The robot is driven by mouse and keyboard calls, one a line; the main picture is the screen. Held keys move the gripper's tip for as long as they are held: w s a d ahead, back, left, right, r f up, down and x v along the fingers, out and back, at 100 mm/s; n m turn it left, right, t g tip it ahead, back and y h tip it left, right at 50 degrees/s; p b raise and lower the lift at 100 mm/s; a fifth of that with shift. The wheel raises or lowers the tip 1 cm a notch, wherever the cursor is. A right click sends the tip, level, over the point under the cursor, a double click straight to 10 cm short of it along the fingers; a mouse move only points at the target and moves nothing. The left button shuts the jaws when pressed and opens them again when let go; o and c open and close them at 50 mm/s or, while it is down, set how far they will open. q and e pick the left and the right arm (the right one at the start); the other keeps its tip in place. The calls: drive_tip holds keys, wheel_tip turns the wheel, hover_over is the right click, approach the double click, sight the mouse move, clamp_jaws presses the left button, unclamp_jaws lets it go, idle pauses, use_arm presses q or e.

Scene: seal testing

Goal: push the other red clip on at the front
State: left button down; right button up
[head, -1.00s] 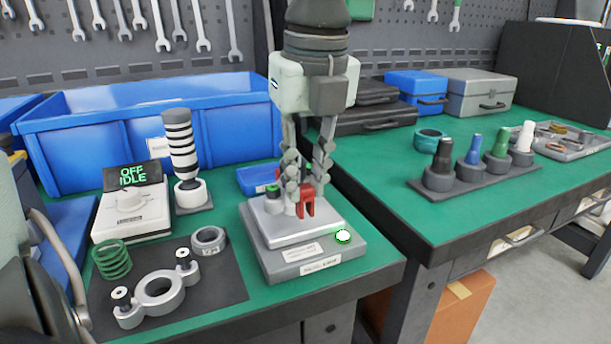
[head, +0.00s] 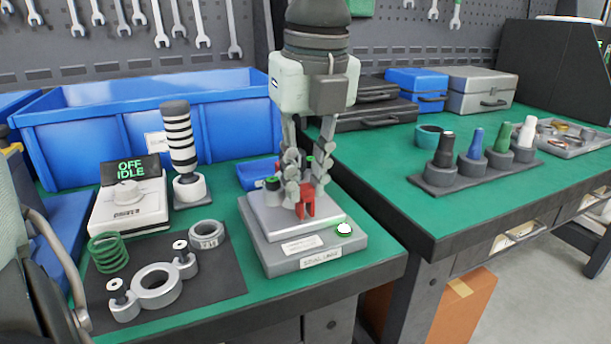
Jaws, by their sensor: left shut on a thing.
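My left gripper (head: 306,193) comes down from the top middle, over the grey test fixture (head: 268,256). Its fingers are shut on a red clip (head: 306,207), whose two prongs point down over the fixture's upper plate. I cannot tell whether the clip touches the plate or the part behind it. A dark post with a green top (head: 272,184) stands on the plate just left of the fingers. Another small green spot shows between the fingers. The fingers hide much of what stands there. A lit green-white button (head: 344,229) is at the fixture's front right. My right gripper is not in view.
Left of the fixture are a white control box (head: 128,209) reading OFF IDLE, a striped cylinder (head: 180,143), and a dark mat (head: 207,288) with metal parts and a green spring (head: 108,253). A small blue bin (head: 254,176) is close behind. A second table (head: 405,205) stands right.

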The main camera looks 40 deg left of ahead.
use_arm(q)
drive_tip(key=shift+f, duration=0.2)
drive_tip(key=c, duration=1.3)
unclamp_jaws()
drive_tip(key=shift+c, duration=0.2)
drive_tip(key=shift+r, duration=0.1)
drive_tip(key=shift+r+p, duration=1.65)
drive_tip(key=shift+r, duration=1.85)
drive_tip(key=shift+f, duration=0.1)
